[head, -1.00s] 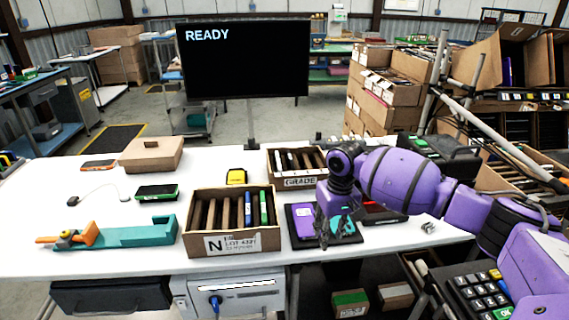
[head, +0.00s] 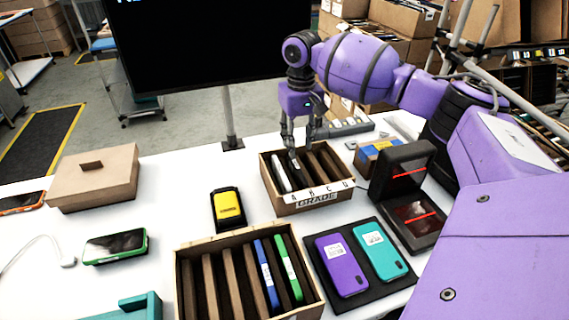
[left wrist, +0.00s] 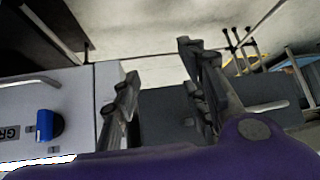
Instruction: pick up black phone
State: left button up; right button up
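My right gripper (head: 300,150) points down over the cardboard box marked GRADE (head: 316,201), its fingertips at the slots. A white phone-like slab (head: 280,172) stands in the leftmost slot. A greyish edge (head: 297,163) shows just below the fingertips; I cannot tell whether it is the black phone or whether the fingers touch it. No phone is plainly identifiable as the black one. My left gripper (left wrist: 158,65) is open and empty in the left wrist view, in front of a dark panel.
A dark pad holds a purple phone (head: 341,265) and a teal phone (head: 380,250). A front box (head: 249,242) holds blue and green slabs. A black-yellow device (head: 228,208), a green-edged phone (head: 115,246), a lidded carton (head: 93,178) and an open black case (head: 403,180) stand nearby.

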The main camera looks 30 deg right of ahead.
aim_at(297, 166)
jog(key=shift+s+f, duration=0.1)
jog(key=shift+f, duration=0.3)
jog(key=f, duration=0.1)
jog(key=s+f, duration=0.1)
jog(key=shift+a+f, duration=0.15)
jog(key=shift+f, duration=0.15)
jog(key=f, duration=0.3)
jog(key=shift+w+a+f, duration=0.15)
jog(key=shift+w+f, duration=0.1)
jog(key=shift+f, duration=0.15)
pick_arm(q)
jog(key=shift+s, duration=0.5)
pick_arm(e)
grip_shut()
